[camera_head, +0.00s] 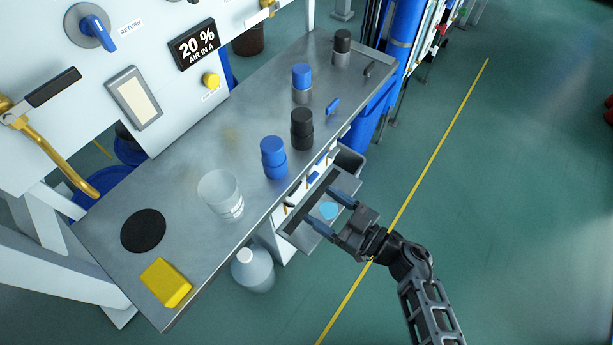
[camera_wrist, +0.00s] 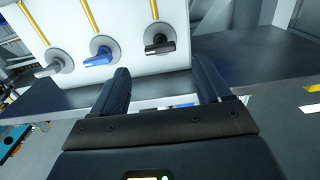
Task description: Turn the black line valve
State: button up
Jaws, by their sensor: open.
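The black line valve (camera_wrist: 158,45) shows in the wrist view as a black handle on a round grey plate, at the right of a row on a white panel, with a yellow pipe above it. My gripper (camera_head: 327,209) is open and empty, just off the front edge of the steel table in the head view. In the wrist view its two fingers (camera_wrist: 162,78) are spread apart below the black valve, with space between them and the panel.
A blue valve (camera_wrist: 100,57) and a grey valve (camera_wrist: 52,66) sit left of the black one. The steel table (camera_head: 235,130) holds blue and black cylinders, a clear beaker (camera_head: 221,195) and a yellow block (camera_head: 166,282).

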aim_at(296, 190)
jog(key=b+x, duration=0.1)
jog(key=x, duration=0.6)
jog(key=shift+w+a, duration=0.1)
jog(key=shift+a, duration=0.05)
jog(key=shift+c, duration=0.3)
jog(key=c, duration=1)
